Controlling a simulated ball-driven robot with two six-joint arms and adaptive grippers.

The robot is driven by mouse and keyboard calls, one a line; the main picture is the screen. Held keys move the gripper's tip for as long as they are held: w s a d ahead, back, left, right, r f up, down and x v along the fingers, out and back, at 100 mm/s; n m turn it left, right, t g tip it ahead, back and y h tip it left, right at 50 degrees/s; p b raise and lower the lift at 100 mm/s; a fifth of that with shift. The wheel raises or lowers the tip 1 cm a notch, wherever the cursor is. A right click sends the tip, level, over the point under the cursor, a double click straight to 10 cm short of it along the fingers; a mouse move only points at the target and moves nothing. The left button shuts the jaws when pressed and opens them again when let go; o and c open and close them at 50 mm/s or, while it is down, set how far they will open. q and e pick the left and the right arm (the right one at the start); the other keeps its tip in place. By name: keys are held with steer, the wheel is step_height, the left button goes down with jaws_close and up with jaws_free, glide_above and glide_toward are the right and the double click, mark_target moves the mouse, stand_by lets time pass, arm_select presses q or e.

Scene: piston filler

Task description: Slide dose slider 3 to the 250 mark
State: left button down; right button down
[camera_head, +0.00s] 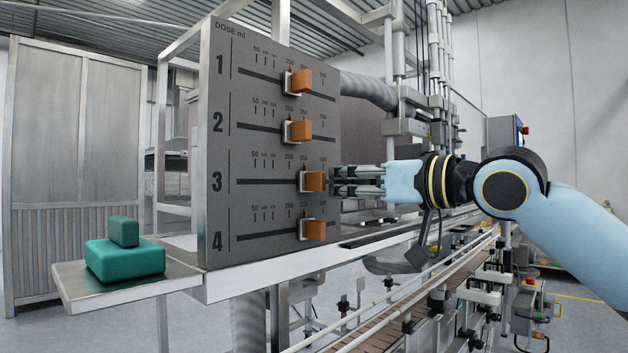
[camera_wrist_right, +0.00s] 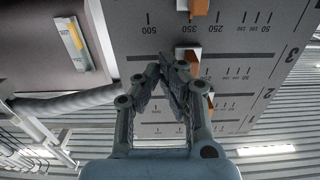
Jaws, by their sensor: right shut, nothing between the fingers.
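The grey dose panel (camera_head: 270,80) carries numbered slots with orange sliders in white brackets. Dose slider 3 (camera_head: 316,181) sits right of its 250 mark, near 350. My right gripper (camera_head: 335,181) is shut and empty, its fingertips just right of slider 3's orange knob; whether they touch it I cannot tell. In the right wrist view, the panel appears upside down, and the shut fingertips (camera_wrist_right: 174,66) are beside slider 3 (camera_wrist_right: 189,58), covering part of it. My left gripper is not in view.
Slider 2 (camera_head: 300,130) is above and slider 4 (camera_head: 314,230) below, both close to slider 3's row. Slider 1 (camera_head: 300,81) is at the top. A green block (camera_head: 124,260) lies on a side shelf at lower left. A conveyor (camera_head: 400,325) runs below.

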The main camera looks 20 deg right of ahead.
steer(key=shift+s+a+p, duration=0.35)
steer(key=shift+a, duration=0.45)
stand_by(0.4)
steer(key=shift+s+a, duration=0.1)
steer(key=shift+a, duration=0.25)
steer(key=shift+s+a, duration=0.15)
steer(key=shift+a, duration=0.1)
steer(key=shift+s+a+p, duration=0.1)
steer(key=shift+a+p, duration=0.2)
steer(key=p, duration=1.4)
glide_toward(323, 183)
steer(key=shift+w+d, duration=0.5)
steer(key=shift+w, duration=0.05)
